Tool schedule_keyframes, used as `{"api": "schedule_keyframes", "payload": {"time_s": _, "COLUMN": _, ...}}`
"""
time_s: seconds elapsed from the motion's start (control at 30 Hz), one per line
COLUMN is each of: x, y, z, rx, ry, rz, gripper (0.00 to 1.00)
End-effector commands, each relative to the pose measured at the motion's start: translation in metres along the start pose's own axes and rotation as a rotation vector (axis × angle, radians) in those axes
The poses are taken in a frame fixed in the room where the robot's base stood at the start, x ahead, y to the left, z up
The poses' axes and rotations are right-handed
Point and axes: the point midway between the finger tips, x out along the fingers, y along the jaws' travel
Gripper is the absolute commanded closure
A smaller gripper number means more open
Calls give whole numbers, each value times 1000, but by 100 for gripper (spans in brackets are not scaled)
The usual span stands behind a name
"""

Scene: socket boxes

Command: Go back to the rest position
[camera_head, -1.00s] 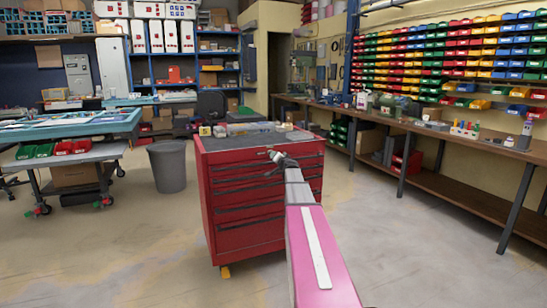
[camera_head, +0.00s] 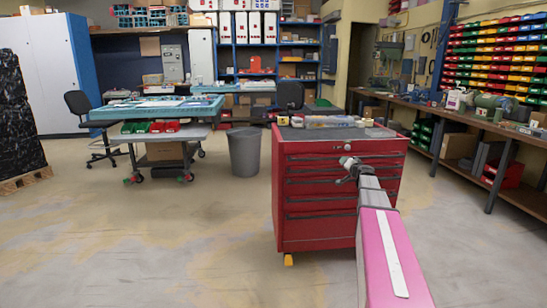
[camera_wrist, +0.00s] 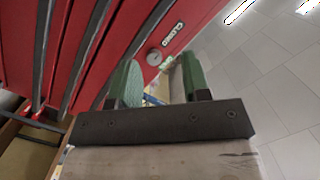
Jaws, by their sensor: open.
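My gripper (camera_wrist: 158,85) shows in the wrist view with its two green fingers apart and nothing between them. Behind the fingers is the front of a red tool cabinet (camera_wrist: 215,10), with a round lock beside the word "CLOSED". In the head view my arm reaches forward from the lower right, and its far end overlaps the right part of the red cabinet (camera_head: 310,225). The fingers are too small to make out there. I cannot tell whether the gripper touches the cabinet.
Small items lie on the cabinet top. A grey bin (camera_head: 244,153) stands left of it, and a teal-topped cart (camera_head: 150,112) farther left. A long workbench (camera_head: 480,122) runs along the right wall. A dark wrapped pallet load (camera_head: 18,125) is at the left edge. The floor in front is clear.

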Motion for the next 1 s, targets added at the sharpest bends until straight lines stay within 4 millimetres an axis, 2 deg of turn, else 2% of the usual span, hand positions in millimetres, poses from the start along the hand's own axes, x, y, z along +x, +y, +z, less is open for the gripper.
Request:
{"api": "schedule_keyframes", "payload": {"time_s": 0.03, "x": -11, "y": -13, "z": 32, "rx": -19, "ry": -65, "rz": -11, "gripper": 56}}
{"api": "schedule_keyframes", "payload": {"time_s": 0.1, "x": -22, "y": -25, "z": 76, "rx": -47, "ry": -171, "rz": -21, "gripper": 56}}
{"api": "schedule_keyframes", "payload": {"time_s": 0.27, "x": -58, "y": -47, "z": 172, "rx": -107, "ry": -425, "rz": -13, "gripper": 56}}
{"api": "schedule_keyframes", "payload": {"time_s": 0.37, "x": -90, "y": -55, "z": 230, "rx": -144, "ry": -592, "rz": 18, "gripper": 56}}
{"api": "schedule_keyframes", "payload": {"time_s": 0.47, "x": -128, "y": -59, "z": 283, "rx": -186, "ry": -760, "rz": 73, "gripper": 56}}
{"api": "schedule_keyframes", "payload": {"time_s": 0.6, "x": -193, "y": -57, "z": 348, "rx": -256, "ry": -993, "rz": 198, "gripper": 56}}
{"api": "schedule_keyframes", "payload": {"time_s": 0.7, "x": -243, "y": -51, "z": 380, "rx": -314, "ry": -1138, "rz": 318, "gripper": 56}}
{"api": "schedule_keyframes", "payload": {"time_s": 0.8, "x": -285, "y": -45, "z": 399, "rx": -370, "ry": -1245, "rz": 440, "gripper": 56}}
{"api": "schedule_keyframes", "payload": {"time_s": 0.9, "x": -316, "y": -39, "z": 408, "rx": -416, "ry": -1311, "rz": 543, "gripper": 56}}
{"api": "schedule_keyframes", "payload": {"time_s": 1.0, "x": -333, "y": -35, "z": 411, "rx": -446, "ry": -1343, "rz": 611, "gripper": 56}}
